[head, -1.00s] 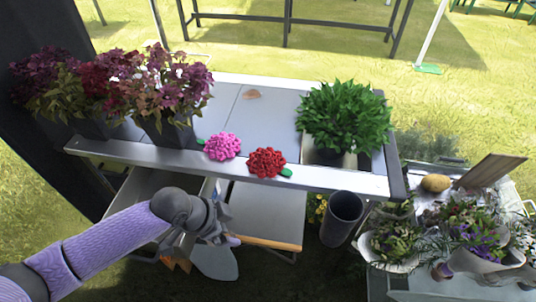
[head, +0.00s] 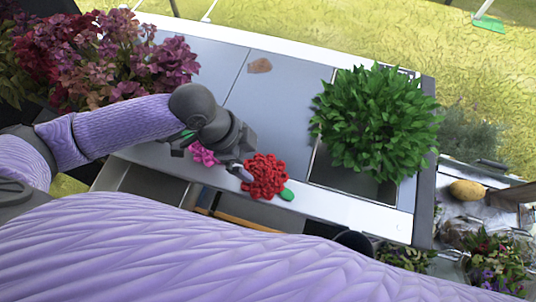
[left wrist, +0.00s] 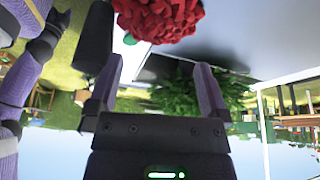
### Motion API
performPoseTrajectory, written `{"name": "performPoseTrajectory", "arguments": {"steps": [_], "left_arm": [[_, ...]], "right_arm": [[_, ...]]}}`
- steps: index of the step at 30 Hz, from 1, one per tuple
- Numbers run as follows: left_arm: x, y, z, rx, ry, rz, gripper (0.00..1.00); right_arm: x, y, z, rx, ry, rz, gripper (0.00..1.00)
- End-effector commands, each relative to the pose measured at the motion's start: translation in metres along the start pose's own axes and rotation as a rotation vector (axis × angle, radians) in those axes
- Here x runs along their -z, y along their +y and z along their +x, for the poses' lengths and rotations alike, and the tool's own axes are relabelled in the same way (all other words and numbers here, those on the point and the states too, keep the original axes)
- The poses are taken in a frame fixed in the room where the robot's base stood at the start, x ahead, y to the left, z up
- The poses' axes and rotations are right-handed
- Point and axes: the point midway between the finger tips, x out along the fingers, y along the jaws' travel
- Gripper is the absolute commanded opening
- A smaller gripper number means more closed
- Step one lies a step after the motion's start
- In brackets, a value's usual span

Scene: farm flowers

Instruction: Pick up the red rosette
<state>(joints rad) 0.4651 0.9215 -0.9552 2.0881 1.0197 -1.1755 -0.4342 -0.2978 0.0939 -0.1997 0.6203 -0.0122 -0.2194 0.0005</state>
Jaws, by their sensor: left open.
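The red rosette (head: 265,177), with a green leaf at its lower right, lies on the front ledge of the grey table. My left gripper (head: 244,170) is open and empty, with its fingers close to the rosette's left side. In the left wrist view the red rosette (left wrist: 160,16) shows at the top, beyond the spread fingers of the left gripper (left wrist: 157,80); it is not between them. A purple arm part with a dark end, which looks like my other arm, shows at the left of that view; its jaws are unclear.
A pink rosette (head: 204,154) lies left of the red one, partly hidden by my left gripper. A leafy green plant (head: 372,122) stands at the right and purple-red flowers (head: 110,60) at the left.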

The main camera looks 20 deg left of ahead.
Motion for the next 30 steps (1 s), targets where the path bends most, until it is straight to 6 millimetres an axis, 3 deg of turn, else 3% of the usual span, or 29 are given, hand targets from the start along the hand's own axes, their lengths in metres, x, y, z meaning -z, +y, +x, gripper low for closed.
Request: {"name": "performPoseTrajectory", "arguments": {"steps": [1,12,20,30], "left_arm": [[-0.002,0.001,0.014,-0.003,0.000,-0.001,1.00],[0.001,0.001,0.077,-0.002,0.000,-0.001,1.00],[0.001,0.000,0.079,0.001,-0.002,0.000,1.00],[0.001,0.000,0.079,0.001,-0.001,0.000,0.28]], "right_arm": [[-0.003,-0.001,0.008,0.002,-0.006,0.000,1.00],[-0.011,-0.003,0.033,0.006,-0.019,-0.003,1.00],[-0.010,-0.001,0.032,0.004,-0.016,-0.003,1.00],[-0.010,-0.001,0.032,0.003,-0.015,-0.002,1.00]]}}
